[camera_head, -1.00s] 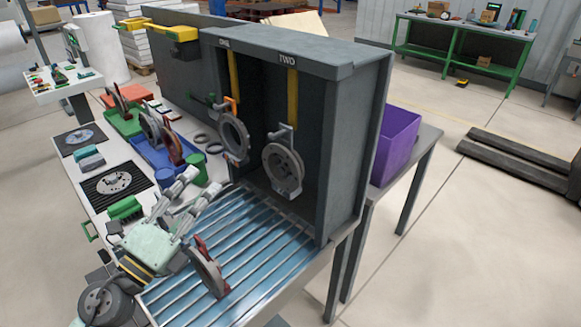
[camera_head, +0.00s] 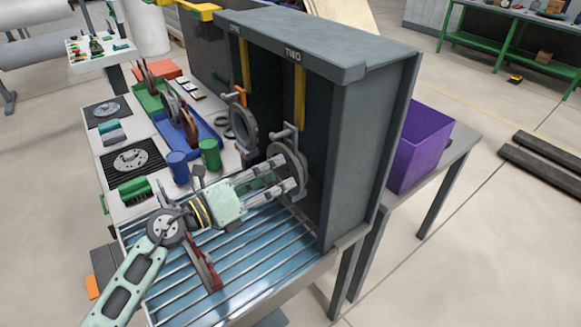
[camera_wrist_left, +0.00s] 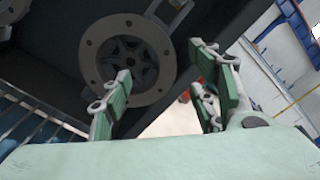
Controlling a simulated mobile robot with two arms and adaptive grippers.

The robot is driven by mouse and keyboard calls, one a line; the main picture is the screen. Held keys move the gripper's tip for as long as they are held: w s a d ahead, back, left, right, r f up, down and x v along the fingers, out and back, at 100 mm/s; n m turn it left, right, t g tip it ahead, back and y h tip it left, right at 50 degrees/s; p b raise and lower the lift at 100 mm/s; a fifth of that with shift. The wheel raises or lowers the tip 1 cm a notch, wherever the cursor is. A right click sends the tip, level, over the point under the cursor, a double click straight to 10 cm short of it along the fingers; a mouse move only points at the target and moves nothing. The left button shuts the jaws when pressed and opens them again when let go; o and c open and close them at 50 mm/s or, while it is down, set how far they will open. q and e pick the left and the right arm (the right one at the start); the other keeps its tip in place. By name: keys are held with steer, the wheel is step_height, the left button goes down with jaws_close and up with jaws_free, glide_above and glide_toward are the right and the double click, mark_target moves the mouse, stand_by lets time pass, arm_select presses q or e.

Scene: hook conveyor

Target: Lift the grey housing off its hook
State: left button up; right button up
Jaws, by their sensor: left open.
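A grey round housing (camera_head: 288,150) hangs on the hook (camera_head: 292,128) under the label TWO, inside the dark cabinet. Another grey ring-shaped housing (camera_head: 243,124) hangs under the label ONE, to its left. My left gripper (camera_head: 290,178) is open, its fingers pointing into the cabinet at the lower part of the TWO housing and partly covering it. In the left wrist view the housing (camera_wrist_left: 95,55) shows its flat face with bolt holes, beyond the open fingers of my gripper (camera_wrist_left: 160,65). I cannot tell whether the fingers touch it. My right gripper is not in view.
Blue (camera_head: 185,135) and green (camera_head: 150,100) trays hold parts at left. A purple bin (camera_head: 420,145) stands behind the cabinet's right wall.

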mark_target(293, 161)
arm_select(q)
steer(key=x, duration=0.3)
steer(key=shift+w+d+f+p, duration=0.1)
steer(key=shift+w+d+p, duration=0.1)
steer(key=shift+w+p, duration=0.15)
steer(key=c, duration=0.7)
steer(key=shift+s, duration=0.1)
steer(key=c, duration=0.6)
jaws_close()
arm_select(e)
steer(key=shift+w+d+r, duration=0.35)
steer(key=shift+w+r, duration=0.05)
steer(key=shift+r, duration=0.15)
